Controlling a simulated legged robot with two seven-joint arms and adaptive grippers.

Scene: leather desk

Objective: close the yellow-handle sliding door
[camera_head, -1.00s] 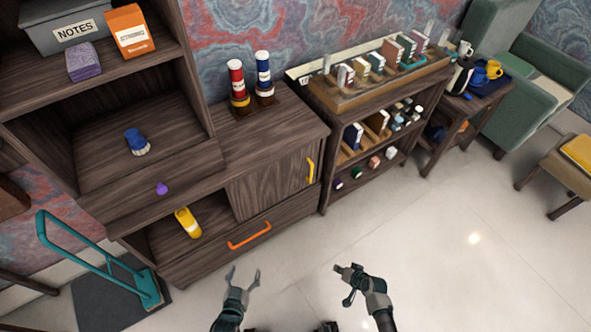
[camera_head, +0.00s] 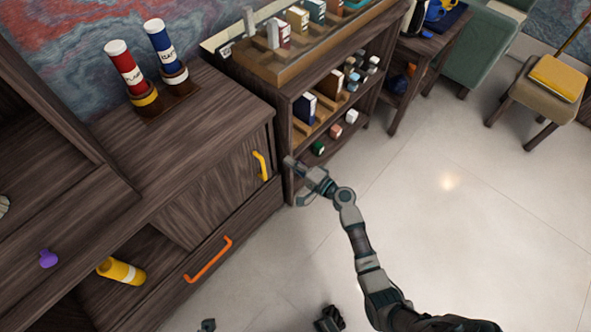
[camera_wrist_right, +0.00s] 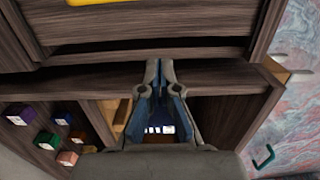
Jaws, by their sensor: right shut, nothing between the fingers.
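The sliding door (camera_head: 212,190) is a dark wood panel covering the right part of the low cabinet's opening, with a vertical yellow handle (camera_head: 261,165) near its right edge. The left part of that opening is uncovered. The handle also shows at the top left edge of the right wrist view (camera_wrist_right: 95,2). My right gripper (camera_head: 291,163) is shut and empty, just right of the handle and apart from it in the picture, by the cabinet's right end. In the right wrist view its fingers (camera_wrist_right: 159,68) are together. Only a small piece of my left gripper (camera_head: 207,325) shows at the bottom edge.
A yellow bottle (camera_head: 122,270) lies in the uncovered compartment. An orange-handled drawer (camera_head: 208,260) is below. Red and blue bottles (camera_head: 126,70) stand on top. A shelf rack (camera_head: 330,115) with small boxes stands close to my right gripper. The floor in front is clear.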

